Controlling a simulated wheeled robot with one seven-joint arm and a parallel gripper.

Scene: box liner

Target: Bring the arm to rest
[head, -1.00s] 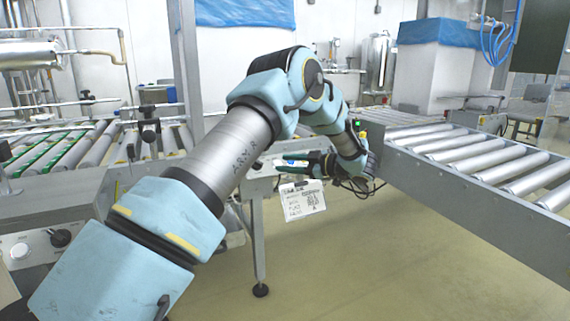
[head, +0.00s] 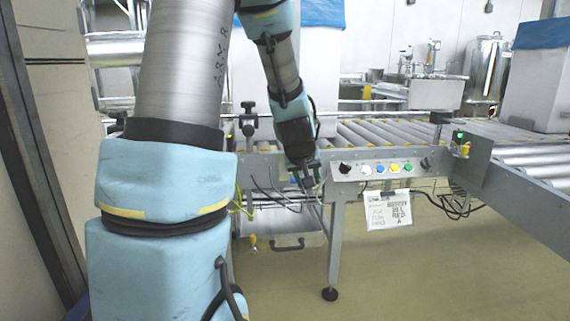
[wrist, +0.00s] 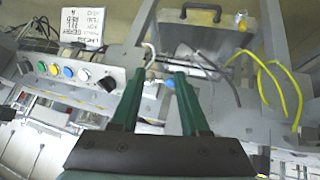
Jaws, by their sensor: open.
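My arm (head: 185,75) rises from the lower left of the head view, goes out of the top edge, and comes back down on the right. My gripper (head: 311,188) hangs at its end, pointing down, in front of the conveyor's side, just left of the button panel (head: 385,167). In the wrist view my gripper (wrist: 157,80) shows two green fingers, apart with nothing between them. Whether a fingertip touches the conveyor frame I cannot tell.
A roller conveyor (head: 365,133) runs behind my gripper, and another (head: 535,165) stands at the right. A paper sign (head: 389,210) hangs below the panel. Yellow and dark cables (wrist: 280,85) hang near the gripper. The floor (head: 430,275) at the lower right is clear.

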